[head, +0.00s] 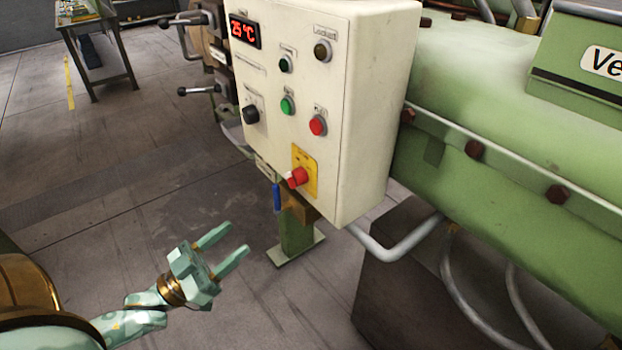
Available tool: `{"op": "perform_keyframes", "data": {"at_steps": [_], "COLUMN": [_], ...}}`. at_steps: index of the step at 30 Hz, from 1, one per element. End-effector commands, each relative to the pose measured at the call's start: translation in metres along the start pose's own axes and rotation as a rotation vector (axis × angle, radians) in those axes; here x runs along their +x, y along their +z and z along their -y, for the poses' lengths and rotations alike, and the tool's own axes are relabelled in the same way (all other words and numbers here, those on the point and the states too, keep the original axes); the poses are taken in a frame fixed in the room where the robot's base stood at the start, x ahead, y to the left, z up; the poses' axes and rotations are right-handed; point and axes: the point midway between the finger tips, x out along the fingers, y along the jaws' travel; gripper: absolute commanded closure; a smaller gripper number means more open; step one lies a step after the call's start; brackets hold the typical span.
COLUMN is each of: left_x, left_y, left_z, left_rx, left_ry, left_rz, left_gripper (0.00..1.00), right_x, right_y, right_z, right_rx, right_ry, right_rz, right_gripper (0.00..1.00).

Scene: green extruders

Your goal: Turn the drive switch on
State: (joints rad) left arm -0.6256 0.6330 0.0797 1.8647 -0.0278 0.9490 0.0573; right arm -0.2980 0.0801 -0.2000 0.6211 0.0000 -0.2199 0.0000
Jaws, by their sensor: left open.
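A cream control box (372,100) stands at the upper middle of the head view. A red rotary switch (298,177) sits on a yellow plate low on its front. A black knob (251,114) sits further up at the left, under a small label. The labels are too small to read, so I cannot tell which one is the drive switch. My left gripper (229,244) is open and empty, below and left of the box, touching nothing. My right gripper is not in view.
A green extruder (500,90) fills the right side. A grey pipe (395,245) runs below the box.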

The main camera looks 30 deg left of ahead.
Motion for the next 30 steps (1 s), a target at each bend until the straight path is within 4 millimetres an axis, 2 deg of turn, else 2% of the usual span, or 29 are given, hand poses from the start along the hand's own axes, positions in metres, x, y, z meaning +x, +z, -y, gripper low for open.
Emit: {"op": "perform_keyframes", "data": {"at_steps": [4, 8, 15, 21, 24, 30], "left_x": [0.005, 0.026, 0.087, 0.132, 0.147, 0.161], "left_y": [-0.009, -0.011, -0.013, -0.014, -0.014, -0.015], "left_z": [0.0, 0.0, 0.0, 0.0, 0.0, 0.001], "left_rx": [-0.037, -0.036, -0.035, -0.036, -0.036, -0.036], "left_ry": [0.001, 0.002, 0.001, 0.0, -0.001, -0.001], "left_rz": [-0.052, -0.054, -0.054, -0.05, -0.048, -0.045], "left_gripper": [0.49, 0.49, 0.49, 0.49, 0.49, 0.49], "right_x": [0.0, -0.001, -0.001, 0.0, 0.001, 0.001], "right_y": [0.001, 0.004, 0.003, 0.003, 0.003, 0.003], "right_z": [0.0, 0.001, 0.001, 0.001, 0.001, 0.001], "right_rx": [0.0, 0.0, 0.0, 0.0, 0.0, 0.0], "right_ry": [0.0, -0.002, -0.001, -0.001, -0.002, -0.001], "right_rz": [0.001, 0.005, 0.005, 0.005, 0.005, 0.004], "right_gripper": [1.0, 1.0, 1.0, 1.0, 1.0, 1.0]}}
